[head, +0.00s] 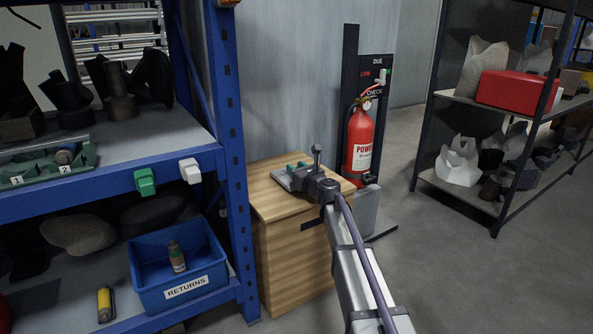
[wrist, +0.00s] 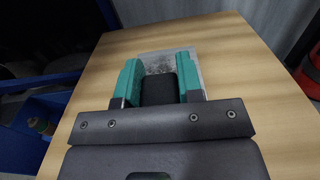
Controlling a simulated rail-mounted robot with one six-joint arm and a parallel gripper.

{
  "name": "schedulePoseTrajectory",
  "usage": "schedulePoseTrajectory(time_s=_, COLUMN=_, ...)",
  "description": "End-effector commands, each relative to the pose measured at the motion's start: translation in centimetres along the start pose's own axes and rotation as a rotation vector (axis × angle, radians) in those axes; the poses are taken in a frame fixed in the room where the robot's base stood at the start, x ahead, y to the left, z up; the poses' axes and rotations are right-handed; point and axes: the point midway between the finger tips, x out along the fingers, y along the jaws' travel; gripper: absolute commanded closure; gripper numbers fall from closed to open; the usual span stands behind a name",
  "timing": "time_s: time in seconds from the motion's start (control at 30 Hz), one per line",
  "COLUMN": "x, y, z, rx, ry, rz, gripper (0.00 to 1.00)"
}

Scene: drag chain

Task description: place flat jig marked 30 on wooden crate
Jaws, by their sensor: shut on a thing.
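The wooden crate (head: 286,262) stands right of the blue shelf, and its pale wood top (wrist: 245,65) fills much of the wrist view. My gripper (head: 296,170) is over the crate top, with its teal fingers (wrist: 158,72) shut on the flat jig. The jig is a grey plate (wrist: 170,56) with a dark block between the fingers. In the head view its grey edge (head: 282,180) shows beside my gripper at the crate's top. I cannot tell whether it touches the wood. The mark 30 is not readable, and my gripper hides part of the jig.
The blue shelf (head: 232,130) stands close on the left, holding a green tray (head: 88,161) marked 1 and 2 and a blue RETURNS bin (head: 215,272). A fire extinguisher (head: 361,140) stands behind the crate. A dark shelf (head: 447,98) is at right. Floor between is clear.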

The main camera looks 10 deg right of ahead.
Motion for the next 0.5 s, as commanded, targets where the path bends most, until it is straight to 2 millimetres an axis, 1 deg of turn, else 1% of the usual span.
schedulePoseTrajectory(time_s=0.5, x=-0.01, y=0.00, z=-1.11, rx=0.000, ry=0.000, rz=0.000, gripper=1.00)
